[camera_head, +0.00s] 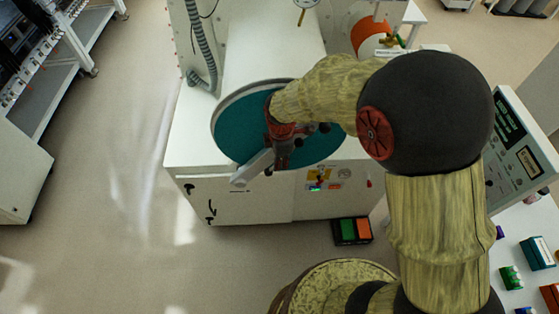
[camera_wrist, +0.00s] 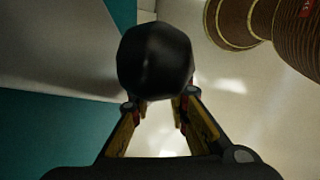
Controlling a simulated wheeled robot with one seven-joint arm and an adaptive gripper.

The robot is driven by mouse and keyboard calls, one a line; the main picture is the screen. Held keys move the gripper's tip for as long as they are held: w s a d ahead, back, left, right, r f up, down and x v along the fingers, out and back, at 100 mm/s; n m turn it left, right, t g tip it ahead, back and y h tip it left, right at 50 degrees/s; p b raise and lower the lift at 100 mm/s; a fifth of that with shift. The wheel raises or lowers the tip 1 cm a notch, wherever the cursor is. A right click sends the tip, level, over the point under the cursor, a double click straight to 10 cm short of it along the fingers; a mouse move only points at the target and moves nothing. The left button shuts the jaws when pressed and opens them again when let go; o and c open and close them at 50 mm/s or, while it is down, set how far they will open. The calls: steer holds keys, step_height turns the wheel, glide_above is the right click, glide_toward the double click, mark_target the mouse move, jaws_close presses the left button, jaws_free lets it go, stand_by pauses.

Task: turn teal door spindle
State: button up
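The teal door (camera_head: 237,130) is a round disc with a pale rim on the white glovebox, partly hidden by my arm. It also fills the left of the wrist view (camera_wrist: 50,140). A light grey bar (camera_head: 246,175) crosses its lower edge, and a grey bar (camera_wrist: 60,45) crosses the teal in the wrist view. A black rounded knob (camera_wrist: 155,62) stands at my fingertips there. My gripper (camera_head: 277,167) is in front of the door's lower part. Its fingers (camera_wrist: 160,103) are apart at the knob's near end. I cannot tell whether they press on it.
Below the door, the cabinet front carries a small panel with a green light (camera_head: 315,188). A box with green and orange pads (camera_head: 352,231) lies on the floor. A side table with coloured items (camera_head: 537,252) is at right. The floor at left is clear.

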steer(key=shift+f, duration=0.4)
steer(key=c, duration=0.4)
steer(key=shift+w, duration=0.1)
jaws_close()
